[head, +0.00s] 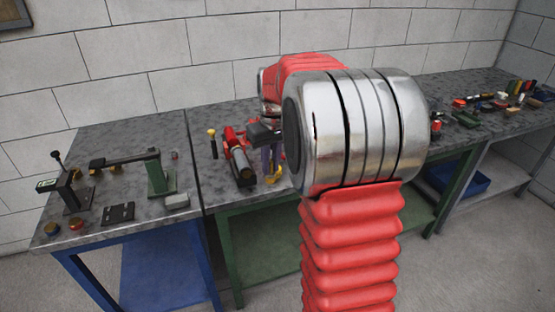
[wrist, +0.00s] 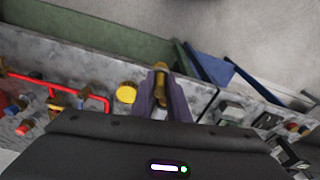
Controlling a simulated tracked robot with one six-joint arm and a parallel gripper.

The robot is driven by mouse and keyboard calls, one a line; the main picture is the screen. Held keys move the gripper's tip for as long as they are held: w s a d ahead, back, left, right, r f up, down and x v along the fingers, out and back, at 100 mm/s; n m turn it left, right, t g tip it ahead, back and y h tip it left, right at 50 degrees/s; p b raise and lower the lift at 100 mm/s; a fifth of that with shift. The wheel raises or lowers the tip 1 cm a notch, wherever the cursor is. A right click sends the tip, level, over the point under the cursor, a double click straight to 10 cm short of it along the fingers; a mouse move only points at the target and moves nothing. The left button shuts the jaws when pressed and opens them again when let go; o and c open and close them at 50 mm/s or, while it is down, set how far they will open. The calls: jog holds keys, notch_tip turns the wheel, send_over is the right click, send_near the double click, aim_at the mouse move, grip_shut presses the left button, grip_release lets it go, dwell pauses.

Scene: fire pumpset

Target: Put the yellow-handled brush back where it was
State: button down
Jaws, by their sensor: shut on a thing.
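My gripper (head: 266,155) is over the middle bench, partly behind my own arm in the head view. In the wrist view its two purple-grey fingers (wrist: 161,98) are shut on a narrow yellow-brown piece (wrist: 160,84), which looks like the handle of the yellow-handled brush. The brush's bristles cannot be made out. In the head view a yellow curved piece (head: 276,174) shows just beside the fingers, low over the bench; I cannot tell whether it is part of the brush. Whether the held piece touches the bench is unclear.
A red machine (head: 232,143) with a grey cylinder stands left of my gripper, with a yellow-topped black item (head: 212,134) beside it. In the wrist view a yellow disc (wrist: 126,93) and red piping (wrist: 60,84) lie left of the fingers. The left bench (head: 100,222) carries several tools.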

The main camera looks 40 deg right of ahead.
jog(key=w+a+f, duration=0.1)
jog(key=a+f, duration=0.3)
jog(key=a, duration=0.3)
jog(key=w+a+f, duration=0.1)
jog(key=a+f, duration=0.3)
jog(key=a, duration=0.3)
jog(key=w+a+f+n, duration=0.1)
jog(key=a+f, duration=0.3)
jog(key=a, duration=0.4)
jog(key=shift+w, duration=0.25)
jog(key=shift+s, duration=0.15)
